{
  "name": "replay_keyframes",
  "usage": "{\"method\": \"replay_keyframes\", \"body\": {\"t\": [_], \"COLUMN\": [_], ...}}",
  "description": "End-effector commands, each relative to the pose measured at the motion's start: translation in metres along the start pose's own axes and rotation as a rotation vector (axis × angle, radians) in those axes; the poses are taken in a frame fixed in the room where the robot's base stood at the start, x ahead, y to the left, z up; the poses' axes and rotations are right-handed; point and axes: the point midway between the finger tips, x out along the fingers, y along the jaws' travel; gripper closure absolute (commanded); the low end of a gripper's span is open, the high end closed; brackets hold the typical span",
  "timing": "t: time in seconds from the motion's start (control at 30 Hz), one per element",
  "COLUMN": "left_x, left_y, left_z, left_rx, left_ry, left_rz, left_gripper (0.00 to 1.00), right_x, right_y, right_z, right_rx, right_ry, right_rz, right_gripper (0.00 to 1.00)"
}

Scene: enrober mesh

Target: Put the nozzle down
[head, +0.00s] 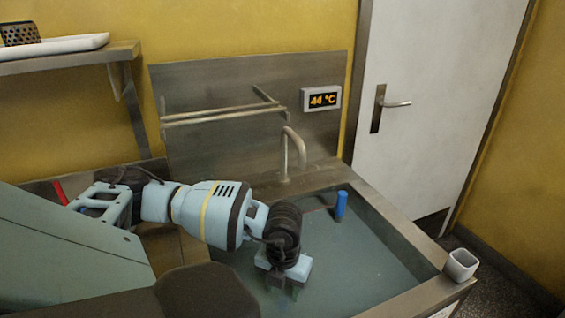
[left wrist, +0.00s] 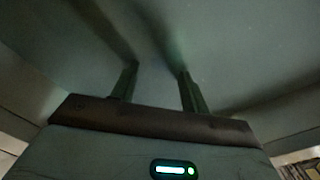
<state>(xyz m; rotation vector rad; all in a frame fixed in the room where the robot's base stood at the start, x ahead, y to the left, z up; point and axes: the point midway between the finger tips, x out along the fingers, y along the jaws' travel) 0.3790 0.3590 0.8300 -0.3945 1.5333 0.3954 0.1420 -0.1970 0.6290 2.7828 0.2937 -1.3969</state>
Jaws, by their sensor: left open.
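My left gripper (head: 290,287) is low over the water-filled sink basin (head: 425,262), near its front part. Its fingers also show in the left wrist view (left wrist: 157,78), apart, with nothing between them. The fingertips point down into the basin; I cannot tell how deep they reach. I cannot make out the nozzle in either view. My right gripper is not in view.
A blue handle (head: 341,205) on a thin rod stands at the basin's back right. A tap (head: 296,150) rises behind the basin, below a rail (head: 215,117). A white cup (head: 461,264) sits on the right rim. A display (head: 321,98) reads 44 °C.

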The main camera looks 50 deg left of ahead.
Motion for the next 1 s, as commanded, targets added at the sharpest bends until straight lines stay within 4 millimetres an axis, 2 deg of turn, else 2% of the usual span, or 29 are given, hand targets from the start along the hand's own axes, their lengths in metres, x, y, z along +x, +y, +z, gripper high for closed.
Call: {"method": "replay_keyframes", "body": {"t": [0.1,0.33,1.0], "left_x": [-0.024,-0.049,-0.053], "left_y": [0.0,0.0,0.0], "left_z": [0.001,0.0,0.0], "left_rx": [0.001,0.0,0.0], "left_ry": [-0.003,0.0,0.001], "left_rz": [-0.001,0.0,0.0], "left_gripper": [0.54,0.54,0.54], "right_x": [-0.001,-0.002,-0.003], "right_y": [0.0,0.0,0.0], "right_z": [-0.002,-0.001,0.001], "right_rx": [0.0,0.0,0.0], "right_ry": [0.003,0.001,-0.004], "right_rz": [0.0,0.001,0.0], "right_gripper": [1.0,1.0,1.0]}}
